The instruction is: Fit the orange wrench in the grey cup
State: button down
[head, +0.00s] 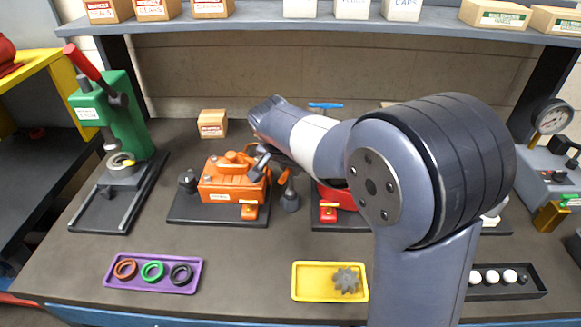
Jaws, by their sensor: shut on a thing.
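The orange wrench (284,176) shows as a short orange piece just right of the orange motor. My gripper (275,167) reaches down from the upper right and is shut on the wrench; the arm hides much of the grip. The grey cup (289,201) stands on the bench right below the wrench, beside the motor's dark base plate. The wrench's lower end is close to the cup's mouth; I cannot tell whether it is inside or just above it.
The orange motor (231,183) is close on the left, a red motor (337,197) on the right, partly behind my arm. In front lie a purple tray (153,287) with rings and a yellow tray (310,286) with a gear. A green press (122,115) stands left.

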jog(key=shift+f+b, duration=0.85)
jog(key=shift+f, duration=0.2)
jog(key=c, duration=1.3)
grip_release()
jog(key=shift+r, duration=0.1)
jog(key=shift+r+p, duration=2.1)
jog(key=shift+r, duration=0.9)
jog(key=v, duration=1)
jog(key=shift+s+a+r+b, duration=0.1)
jog(key=shift+s+r+b, duration=0.1)
jog(key=shift+r+b, duration=0.15)
